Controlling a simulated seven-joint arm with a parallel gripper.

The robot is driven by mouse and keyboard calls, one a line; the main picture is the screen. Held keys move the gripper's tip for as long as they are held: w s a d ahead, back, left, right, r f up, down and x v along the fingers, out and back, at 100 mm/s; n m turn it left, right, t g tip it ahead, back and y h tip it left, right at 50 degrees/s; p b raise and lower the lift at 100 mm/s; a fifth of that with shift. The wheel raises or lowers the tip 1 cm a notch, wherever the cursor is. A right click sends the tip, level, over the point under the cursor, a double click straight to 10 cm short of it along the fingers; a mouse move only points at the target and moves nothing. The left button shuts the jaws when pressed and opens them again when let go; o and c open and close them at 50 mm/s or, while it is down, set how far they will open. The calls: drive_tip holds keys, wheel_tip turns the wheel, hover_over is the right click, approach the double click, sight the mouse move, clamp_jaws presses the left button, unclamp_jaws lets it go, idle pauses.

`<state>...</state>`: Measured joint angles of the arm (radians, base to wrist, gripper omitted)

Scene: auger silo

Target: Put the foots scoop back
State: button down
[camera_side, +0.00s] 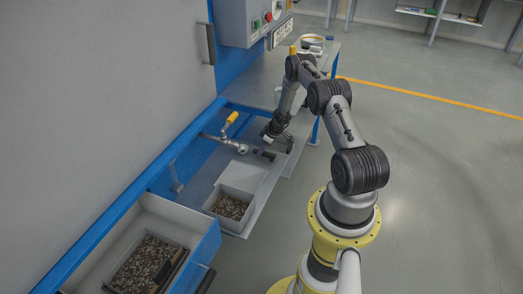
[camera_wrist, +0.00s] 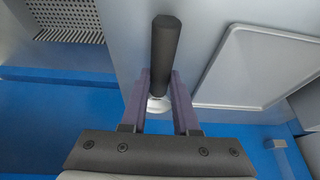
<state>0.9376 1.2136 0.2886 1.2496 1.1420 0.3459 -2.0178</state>
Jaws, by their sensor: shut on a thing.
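My gripper (camera_side: 266,140) is low over the grey shelf, in front of the pipe valve in the side view. In the wrist view its two purple fingers (camera_wrist: 160,103) are closed around a pale, shiny piece at the end of a dark cylindrical handle (camera_wrist: 164,50). I take this to be the foots scoop. The handle points up in that picture, away from the gripper body. In the side view a small dark piece (camera_side: 264,155) shows beside the fingertips. The scoop's bowl cannot be made out, and its resting place is not clear.
A perforated plate (camera_wrist: 68,20) lies beside the gripper. A pale raised-rim panel (camera_wrist: 219,54) is on the other side. A valve with a yellow handle (camera_side: 232,118) is close by. A grey pellet bin (camera_side: 237,191) and a pellet-filled drawer (camera_side: 202,246) stand nearer the camera.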

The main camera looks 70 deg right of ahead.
drive_tip(key=shift+f, duration=0.2)
drive_tip(key=c, duration=0.6)
unclamp_jaws()
